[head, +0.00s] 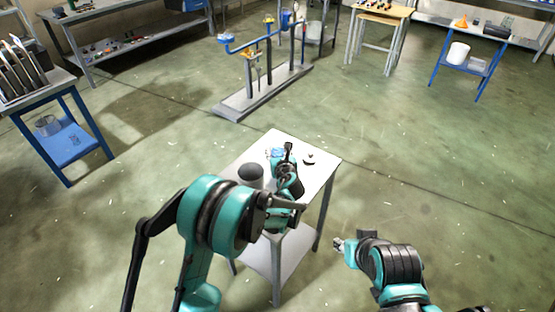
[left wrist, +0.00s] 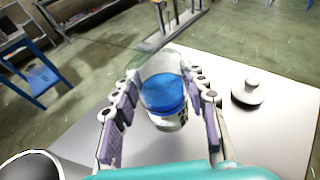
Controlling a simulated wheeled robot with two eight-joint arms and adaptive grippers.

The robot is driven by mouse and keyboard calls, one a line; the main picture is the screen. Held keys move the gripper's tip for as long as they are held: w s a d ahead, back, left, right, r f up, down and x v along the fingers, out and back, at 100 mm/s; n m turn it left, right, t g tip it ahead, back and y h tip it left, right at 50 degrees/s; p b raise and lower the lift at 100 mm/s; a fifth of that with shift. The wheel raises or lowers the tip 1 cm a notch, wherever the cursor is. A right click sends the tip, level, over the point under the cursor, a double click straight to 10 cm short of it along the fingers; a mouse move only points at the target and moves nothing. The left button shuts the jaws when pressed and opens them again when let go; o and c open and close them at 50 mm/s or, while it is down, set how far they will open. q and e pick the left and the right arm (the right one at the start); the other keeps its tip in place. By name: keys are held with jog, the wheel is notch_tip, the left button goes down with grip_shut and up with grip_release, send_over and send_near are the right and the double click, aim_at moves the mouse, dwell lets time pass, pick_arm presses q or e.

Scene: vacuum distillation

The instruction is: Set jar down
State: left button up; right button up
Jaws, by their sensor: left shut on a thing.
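The jar (left wrist: 165,92) is clear glass with blue contents and a printed label low on its side. In the left wrist view it stands between the fingers of my left gripper (left wrist: 160,112), which is shut on it. In the head view the jar (head: 276,153) is mostly hidden behind my left gripper (head: 287,153), over the far part of a small white table (head: 322,170). I cannot tell whether its base touches the tabletop. My right gripper (head: 340,244) is off the table's right side, apart from the jar; its fingers are too small to read.
A round pale lid with a knob (left wrist: 248,92) lies on the tabletop right of the jar. A grey cylindrical container (head: 250,174) stands at the table's left. A blue-piped apparatus (head: 262,85) stands beyond on the floor. The tabletop around the lid is clear.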

pick_arm(q)
jog(key=shift+f+b, duration=0.7)
jog(key=shift+f, duration=1.1)
jog(key=o, duration=1)
jog(key=shift+f, duration=0.2)
jog(key=o, duration=0.5)
jog(key=shift+c, duration=0.2)
jog(key=shift+r, duration=0.1)
jog(key=shift+r, duration=0.1)
